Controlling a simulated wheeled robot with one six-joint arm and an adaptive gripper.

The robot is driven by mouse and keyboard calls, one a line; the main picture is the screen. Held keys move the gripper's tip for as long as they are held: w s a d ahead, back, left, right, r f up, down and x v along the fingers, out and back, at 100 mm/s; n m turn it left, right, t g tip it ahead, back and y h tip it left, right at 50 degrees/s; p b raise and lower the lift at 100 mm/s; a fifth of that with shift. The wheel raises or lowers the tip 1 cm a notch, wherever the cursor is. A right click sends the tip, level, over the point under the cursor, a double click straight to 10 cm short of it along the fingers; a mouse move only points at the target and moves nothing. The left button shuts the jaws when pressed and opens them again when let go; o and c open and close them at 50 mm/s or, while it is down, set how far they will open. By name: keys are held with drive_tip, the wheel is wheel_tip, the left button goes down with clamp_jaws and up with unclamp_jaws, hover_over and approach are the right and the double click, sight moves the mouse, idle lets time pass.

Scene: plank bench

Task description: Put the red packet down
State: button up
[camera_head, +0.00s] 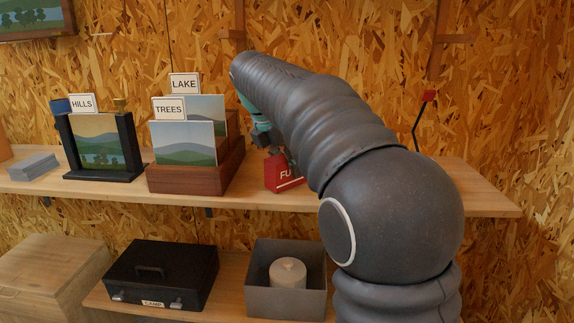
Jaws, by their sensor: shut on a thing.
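The red packet (284,178) is small and boxy, with white lettering that starts "FU"; my arm hides the rest of the label. It is at the upper shelf, just right of the stepped wooden stand. My gripper (273,147) points down above it, shut on its upper part. My arm covers much of the gripper and the packet's right side. The packet looks slightly tilted. Its lower edge is at or very close to the shelf top, and I cannot tell whether it touches.
The wooden stand (195,180) with cards labelled LAKE and TREES is close left of the packet. A dark frame (127,146) stands further left. Below are a black case (163,273) and a grey open box (262,302).

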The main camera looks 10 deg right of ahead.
drive_tip(key=shift+f, duration=0.1)
drive_tip(key=o, duration=1.3)
drive_tip(key=shift+o, duration=0.2)
drive_tip(key=p+v, duration=0.2)
drive_tip(key=v, duration=0.8)
drive_tip(key=shift+v, duration=1.1)
drive_tip(key=s+d+f+m+t+y, duration=0.1)
drive_tip(key=s+d+f+m+y, duration=0.1)
drive_tip(key=s+f+m, duration=0.9)
drive_tip(key=s+d+f+m+t+y, duration=0.2)
drive_tip(key=s+f+m, duration=1)
drive_tip(key=s, duration=0.5)
drive_tip(key=shift+s+f+t, duration=0.2)
drive_tip(key=shift+f+t, duration=0.1)
drive_tip(key=shift+f, duration=0.4)
drive_tip(key=shift+d, duration=0.1)
